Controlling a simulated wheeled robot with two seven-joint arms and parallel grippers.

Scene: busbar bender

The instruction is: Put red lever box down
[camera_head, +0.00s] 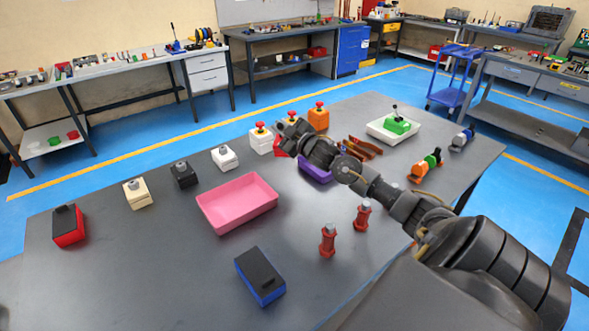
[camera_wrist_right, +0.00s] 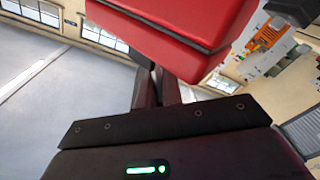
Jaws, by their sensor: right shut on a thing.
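My right gripper (camera_head: 289,134) reaches in from the right over the far middle of the table. It is shut on the red lever box (camera_head: 279,149), which is mostly hidden behind the gripper in the head view. In the right wrist view the red lever box (camera_wrist_right: 165,42) fills the top, held tilted at the fingertips (camera_wrist_right: 157,85), with a dark seam around it. I cannot tell whether the box touches the table (camera_head: 320,262). My left gripper is not in view.
Boxes with red buttons (camera_head: 318,117) stand close around the gripper. A purple tray (camera_head: 316,174) lies just in front, and a pink tray (camera_head: 238,203) to the left. A white tray (camera_head: 378,129) holds a green lever box (camera_head: 397,125).

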